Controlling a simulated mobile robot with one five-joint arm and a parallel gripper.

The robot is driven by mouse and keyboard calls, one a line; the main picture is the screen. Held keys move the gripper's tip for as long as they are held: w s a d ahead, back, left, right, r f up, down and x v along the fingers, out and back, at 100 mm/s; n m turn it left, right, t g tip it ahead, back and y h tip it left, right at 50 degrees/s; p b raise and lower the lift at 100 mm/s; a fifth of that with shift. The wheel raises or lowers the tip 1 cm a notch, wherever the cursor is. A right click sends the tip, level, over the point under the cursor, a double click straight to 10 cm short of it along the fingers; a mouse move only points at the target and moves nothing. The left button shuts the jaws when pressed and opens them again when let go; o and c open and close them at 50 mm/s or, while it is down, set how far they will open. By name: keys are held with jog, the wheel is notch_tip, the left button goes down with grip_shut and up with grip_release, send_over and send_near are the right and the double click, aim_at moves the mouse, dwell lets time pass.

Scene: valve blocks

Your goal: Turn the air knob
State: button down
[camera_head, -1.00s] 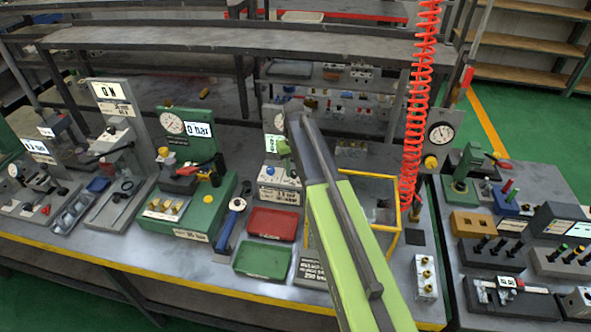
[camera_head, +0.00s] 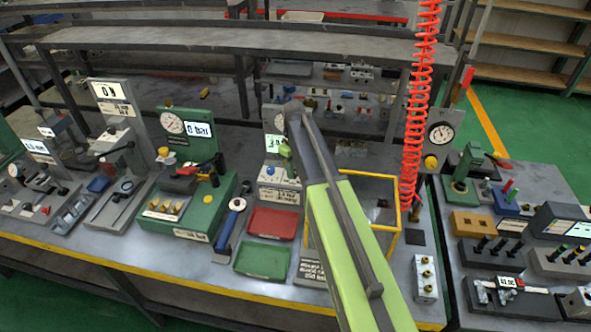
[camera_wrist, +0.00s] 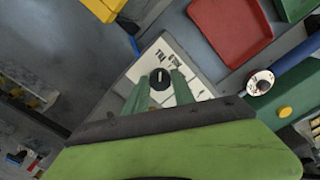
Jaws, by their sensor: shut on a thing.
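The air knob (camera_wrist: 160,78) is a small round black knob with a white mark, on a light labelled plate (camera_wrist: 176,54) in the wrist view. My gripper (camera_wrist: 161,84) has its two green fingers on either side of the knob, shut on it. In the head view a grey station with a dial gauge (camera_head: 277,119) and a small lit readout (camera_head: 273,143) stands just left of my arm's end. The knob itself cannot be made out there. My green fingertips (camera_head: 285,150) show only partly beside my arm.
A red tray (camera_head: 272,223) and a green tray (camera_head: 262,260) lie in front of the station. A blue-handled tool (camera_head: 228,230) lies to their left. A yellow-framed box (camera_head: 385,235) stands right of my arm. A red coiled hose (camera_head: 415,120) hangs behind it.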

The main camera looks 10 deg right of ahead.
jog(key=shift+s, duration=0.15)
jog(key=c, duration=1.1)
grip_release()
jog(key=shift+o, duration=0.2)
notch_tip(320, 180, up, 18)
jog(key=p, duration=1.7)
jog(key=shift+f, duration=0.25)
jog(key=shift+a, duration=0.1)
